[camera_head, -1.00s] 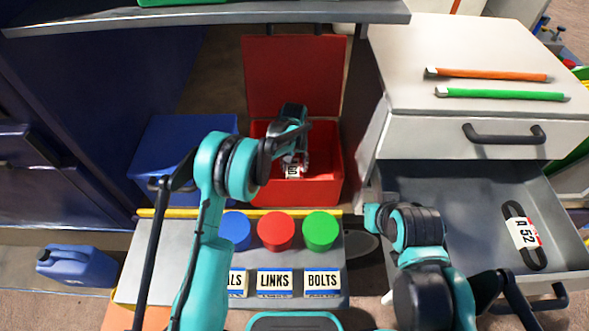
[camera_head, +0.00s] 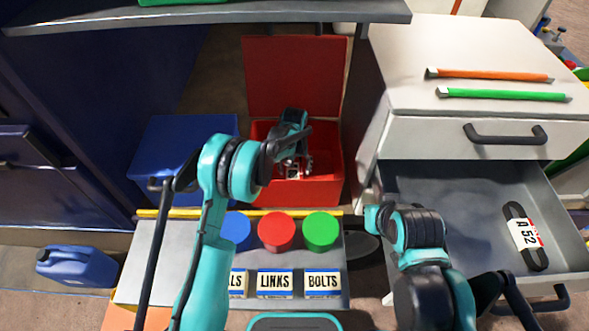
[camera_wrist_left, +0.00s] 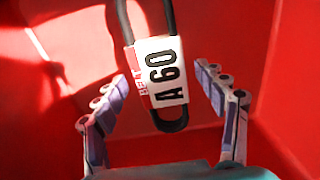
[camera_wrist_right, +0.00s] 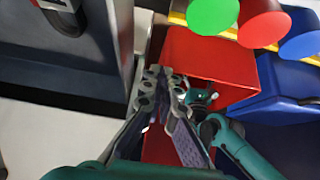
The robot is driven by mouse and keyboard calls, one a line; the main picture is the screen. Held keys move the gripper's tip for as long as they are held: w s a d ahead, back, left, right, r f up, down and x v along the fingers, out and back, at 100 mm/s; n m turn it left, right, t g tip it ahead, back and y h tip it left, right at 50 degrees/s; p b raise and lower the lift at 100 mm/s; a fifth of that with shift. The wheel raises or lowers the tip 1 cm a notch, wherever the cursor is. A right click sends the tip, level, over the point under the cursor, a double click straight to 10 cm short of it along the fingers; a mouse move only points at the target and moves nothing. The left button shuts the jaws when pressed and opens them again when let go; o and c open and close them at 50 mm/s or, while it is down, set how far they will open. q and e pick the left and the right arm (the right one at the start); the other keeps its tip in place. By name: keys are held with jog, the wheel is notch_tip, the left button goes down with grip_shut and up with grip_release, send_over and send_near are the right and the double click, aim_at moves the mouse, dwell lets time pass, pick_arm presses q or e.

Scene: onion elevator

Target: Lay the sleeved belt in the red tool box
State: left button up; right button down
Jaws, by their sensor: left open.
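The red tool box (camera_head: 325,190) stands open with its lid (camera_head: 292,75) up at the back. The sleeved belt (camera_wrist_left: 172,120), a dark loop in a white and red sleeve marked A 60, is inside it, at a slant. Only a bit of its sleeve shows in the head view (camera_head: 293,172). My left gripper (camera_head: 293,165) is down in the box mouth, open, with fingers apart on both sides of the belt in the left wrist view (camera_wrist_left: 165,78). I cannot tell whether the belt touches the floor. My right gripper (camera_wrist_right: 163,74) is shut and empty.
Another belt (camera_head: 524,235), marked A 52, lies in the open grey drawer (camera_head: 440,190) at right. A blue box (camera_head: 165,150) stands left of the red one. Blue, red and green round caps (camera_head: 276,231) and label cards stand in front. A shelf (camera_head: 200,14) overhangs behind.

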aim_at(295, 172)
pick_arm(q)
jog(key=s+a+r+t+p, duration=0.1)
jog(key=s+a+r, duration=0.15)
jog(key=r, duration=0.75)
jog(key=s+a+r, duration=0.2)
jog(key=a+r, duration=0.1)
jog(key=r, duration=0.8)
jog(key=s+a+r+t, duration=0.2)
jog(key=s+a+r, duration=0.35)
jog(key=s, duration=0.25)
jog(key=s+a+t, duration=0.2)
jog(key=s+a, duration=0.1)
jog(key=s, duration=0.5)
jog(key=s+a+t, duration=0.2)
jog(key=s+a, duration=0.1)
jog(key=s, duration=0.6)
jog(key=shift+s+a+f, duration=0.2)
jog(key=shift+a+f, duration=0.15)
jog(key=shift+a, duration=0.05)
